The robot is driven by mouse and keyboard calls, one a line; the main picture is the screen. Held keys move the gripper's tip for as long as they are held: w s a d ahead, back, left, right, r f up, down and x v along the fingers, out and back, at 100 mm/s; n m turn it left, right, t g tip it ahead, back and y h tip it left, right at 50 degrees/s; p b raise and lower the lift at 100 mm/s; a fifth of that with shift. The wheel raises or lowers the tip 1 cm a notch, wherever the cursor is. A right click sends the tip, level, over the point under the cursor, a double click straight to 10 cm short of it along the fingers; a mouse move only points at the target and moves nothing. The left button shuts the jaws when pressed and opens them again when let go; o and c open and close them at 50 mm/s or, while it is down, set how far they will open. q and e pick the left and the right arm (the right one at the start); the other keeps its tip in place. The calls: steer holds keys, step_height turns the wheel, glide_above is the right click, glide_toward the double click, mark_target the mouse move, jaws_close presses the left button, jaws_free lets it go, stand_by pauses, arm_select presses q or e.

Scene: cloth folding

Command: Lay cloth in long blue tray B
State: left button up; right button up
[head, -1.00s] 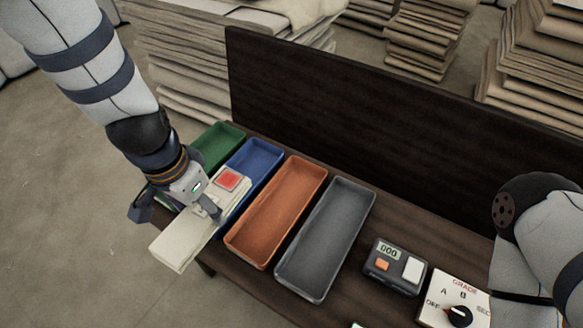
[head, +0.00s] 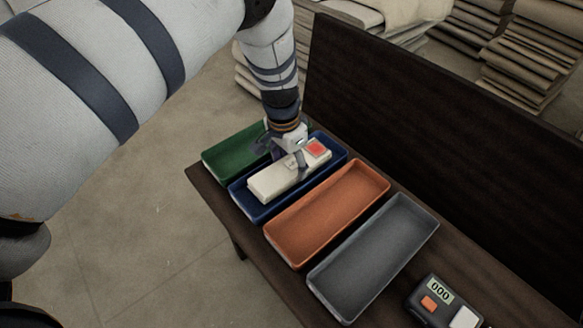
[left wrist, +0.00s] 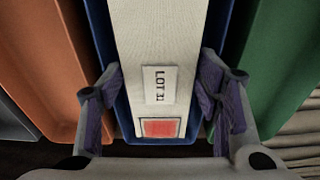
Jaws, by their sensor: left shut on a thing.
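The folded cream cloth (head: 268,184) lies lengthwise within the outline of the long blue tray (head: 240,198). It bears a red patch (head: 318,148) at its far end. In the left wrist view the cloth (left wrist: 155,40) shows a white label reading LOT and the red patch, with blue tray walls (left wrist: 101,40) on both sides. My left gripper (head: 294,165) is shut on the cloth, its fingers (left wrist: 165,100) at the cloth's two long sides. Whether the cloth rests on the tray floor is hidden. My right gripper is not in view.
A green tray (head: 225,158) stands left of the blue tray, and an orange tray (head: 325,215) and a grey tray (head: 375,255) stand to its right, all empty where visible. A counter box (head: 440,300) sits on the dark table. A dark panel (head: 430,150) rises behind.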

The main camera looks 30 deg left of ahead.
mark_target(286, 168)
arm_select(q)
steer(key=shift+f, duration=0.9)
steer(key=shift+f, duration=0.2)
steer(key=o, duration=0.9)
steer(key=shift+o, duration=0.2)
steer(key=shift+r, duration=0.1)
step_height(286, 168, up, 12)
steer(key=s+p, duration=0.1)
steer(key=p, duration=0.1)
steer(key=shift+s+a, duration=0.2)
steer(key=shift+a, duration=0.05)
